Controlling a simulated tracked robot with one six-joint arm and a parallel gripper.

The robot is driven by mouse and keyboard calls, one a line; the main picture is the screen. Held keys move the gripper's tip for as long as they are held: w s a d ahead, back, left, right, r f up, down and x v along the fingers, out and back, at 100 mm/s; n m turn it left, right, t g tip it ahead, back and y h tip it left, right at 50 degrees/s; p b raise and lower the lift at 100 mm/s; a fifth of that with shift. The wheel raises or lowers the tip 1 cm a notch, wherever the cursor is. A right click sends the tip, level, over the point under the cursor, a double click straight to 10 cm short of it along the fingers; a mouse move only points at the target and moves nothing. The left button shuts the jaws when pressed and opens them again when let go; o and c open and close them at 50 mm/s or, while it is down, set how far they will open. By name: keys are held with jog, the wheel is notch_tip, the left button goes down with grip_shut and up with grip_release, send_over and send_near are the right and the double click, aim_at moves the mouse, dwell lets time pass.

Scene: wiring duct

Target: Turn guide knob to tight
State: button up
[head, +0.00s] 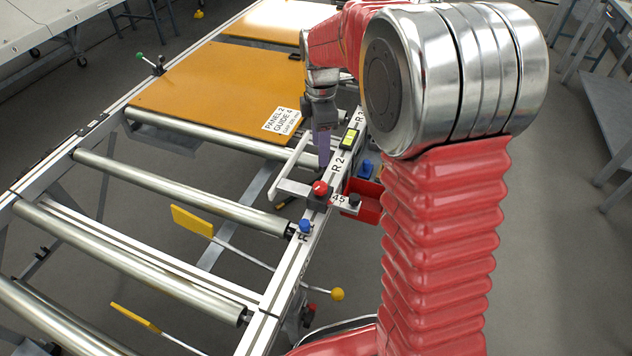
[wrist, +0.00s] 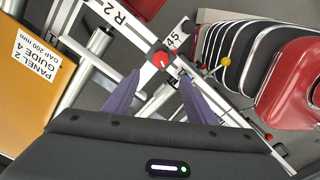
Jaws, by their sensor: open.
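The red guide knob (head: 320,188) sits on a grey block on the side rail (head: 290,262), beside a plate marked 45. In the wrist view the red knob (wrist: 161,60) has a white mark on its face. My gripper (head: 323,158) points down above the rail, behind the knob in the head view. In the wrist view its two purple fingers (wrist: 159,76) are spread and empty, with the knob just beyond the tips, roughly centred between them. I see no contact with the knob.
A tan panel (head: 215,85) labelled PANEL 2 GUIDE 4 lies on the rollers (head: 180,190). Blue knobs (head: 305,226) (head: 365,168), a black knob (head: 354,200) and a red bin (head: 370,212) are close to the red knob. A yellow-ball lever (head: 337,294) is nearer.

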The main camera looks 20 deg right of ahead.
aim_at(320, 185)
notch_tip(320, 185, down, 14)
jog(key=shift+r, duration=0.1)
dwell(0.7)
jog(key=shift+c, duration=0.5)
jog(key=c, duration=0.9)
jog(key=shift+a, duration=0.55)
jog(key=shift+c, duration=0.2)
jog(key=shift+d, duration=0.6)
jog(key=shift+m, duration=0.3)
